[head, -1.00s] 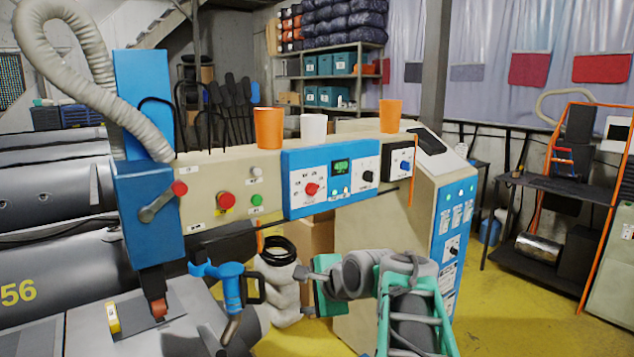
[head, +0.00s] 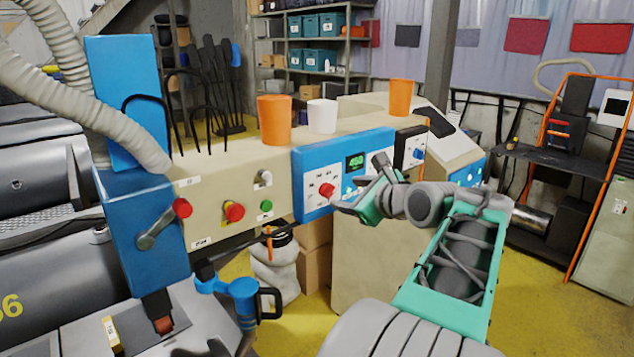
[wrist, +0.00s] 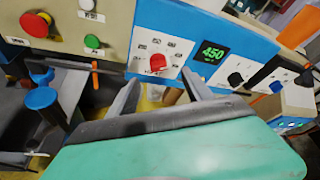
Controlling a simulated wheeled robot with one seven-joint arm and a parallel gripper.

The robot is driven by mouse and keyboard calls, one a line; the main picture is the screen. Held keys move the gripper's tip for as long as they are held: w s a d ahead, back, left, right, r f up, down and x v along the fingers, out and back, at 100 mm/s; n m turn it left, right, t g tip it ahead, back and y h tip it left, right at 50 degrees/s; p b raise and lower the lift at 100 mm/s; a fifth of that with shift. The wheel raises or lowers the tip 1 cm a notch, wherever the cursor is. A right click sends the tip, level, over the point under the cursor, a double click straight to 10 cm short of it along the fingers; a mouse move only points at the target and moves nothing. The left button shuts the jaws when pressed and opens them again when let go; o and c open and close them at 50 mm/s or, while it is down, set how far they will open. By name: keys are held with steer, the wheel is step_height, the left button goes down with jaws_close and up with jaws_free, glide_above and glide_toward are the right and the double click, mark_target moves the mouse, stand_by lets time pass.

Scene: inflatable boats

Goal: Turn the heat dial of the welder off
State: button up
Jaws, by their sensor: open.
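The welder's control panel (head: 312,203) is a blue box with a white plate. A red dial (head: 327,190) sits on the plate, and it also shows in the wrist view (wrist: 157,62). A lit green display to its right reads about 450. A black dial (wrist: 236,79) sits further right. My gripper (wrist: 160,88) is open and empty. In the wrist view its two fingers point at the panel, one on each side below the red dial, apart from it. In the head view my gripper is just right of the red dial, covering part of the panel.
To the left on the beige box are a red button (head: 234,212), a green button (head: 266,206) and a red-knobbed lever (head: 182,208). Orange cups (head: 274,120) and a white cup (head: 322,116) stand on top. A blue handle tool (head: 240,290) is below.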

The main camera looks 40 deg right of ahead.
mark_target(331, 191)
steer(key=p+x, duration=0.1)
steer(key=x, duration=0.7)
steer(key=shift+r, duration=0.15)
steer(key=shift+c, duration=0.2)
jaws_close()
